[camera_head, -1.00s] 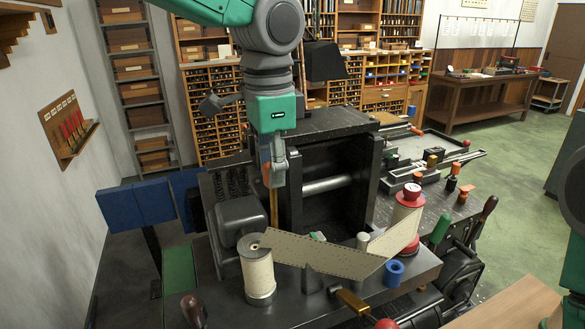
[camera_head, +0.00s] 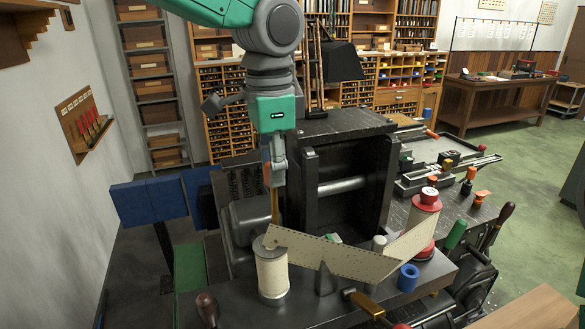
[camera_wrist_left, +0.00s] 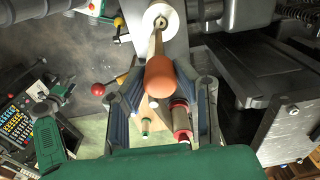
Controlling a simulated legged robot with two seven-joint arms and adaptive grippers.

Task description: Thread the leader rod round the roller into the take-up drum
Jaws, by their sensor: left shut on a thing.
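My left gripper (camera_head: 277,172) is shut on the leader rod (camera_head: 274,205), a thin upright brownish rod. In the left wrist view, its orange rounded end (camera_wrist_left: 160,76) sits between the fingers. The rod points down at the cream take-up drum (camera_head: 272,272); the drum's top (camera_wrist_left: 158,22) shows beyond it. I cannot tell whether the rod's tip is inside the drum. A perforated cream strip (camera_head: 335,256) runs from near the drum, bends near a short grey roller (camera_head: 378,243), and goes to a red-capped spool (camera_head: 425,222). My right gripper is not in view.
A dark press-like housing (camera_head: 343,165) stands close behind the strip. Blue panels (camera_head: 148,200) stand at left.

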